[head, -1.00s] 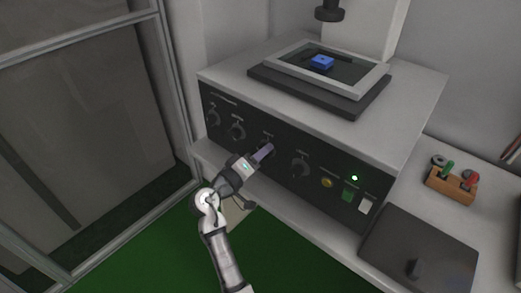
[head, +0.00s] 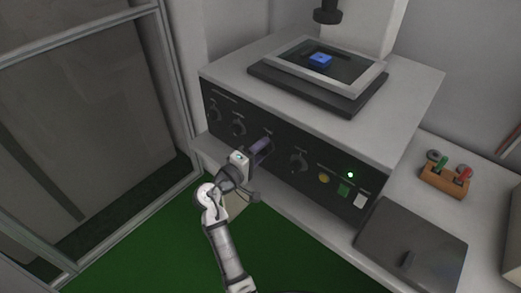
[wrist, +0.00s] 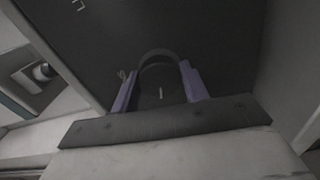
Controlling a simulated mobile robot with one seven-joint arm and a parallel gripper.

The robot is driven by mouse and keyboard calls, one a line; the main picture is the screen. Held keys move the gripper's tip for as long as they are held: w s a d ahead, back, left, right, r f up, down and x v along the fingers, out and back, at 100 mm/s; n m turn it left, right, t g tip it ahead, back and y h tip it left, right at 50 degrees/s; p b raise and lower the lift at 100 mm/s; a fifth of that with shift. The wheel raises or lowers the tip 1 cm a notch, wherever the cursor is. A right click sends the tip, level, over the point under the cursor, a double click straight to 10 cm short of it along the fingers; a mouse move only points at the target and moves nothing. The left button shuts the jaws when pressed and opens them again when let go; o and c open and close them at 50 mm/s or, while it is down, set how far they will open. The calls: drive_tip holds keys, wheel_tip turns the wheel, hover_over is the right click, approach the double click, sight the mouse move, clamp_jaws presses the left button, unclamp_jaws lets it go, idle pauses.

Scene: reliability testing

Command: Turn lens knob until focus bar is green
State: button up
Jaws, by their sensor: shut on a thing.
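The dark front panel (head: 283,166) of a grey machine carries a row of round black knobs. My gripper (head: 266,146) is at the third knob from the left, its purple fingers on either side of it. In the wrist view the dark round knob (wrist: 160,82), with a short pale mark, sits between the fingertips (wrist: 158,88), and the gripper is shut on it. Its label is too small to read. Another knob (head: 299,161) is to the right, and two more (head: 238,126) are to the left. I cannot make out a focus bar in either view.
A blue block (head: 320,60) lies on the framed stage on top. A dark lidded box (head: 411,245) stands right. The green floor is clear.

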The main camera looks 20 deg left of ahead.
drive_tip(key=o, duration=1)
drive_tip(key=b+v, duration=0.4)
drive_tip(key=v, duration=1)
drive_tip(key=shift+w, duration=0.1)
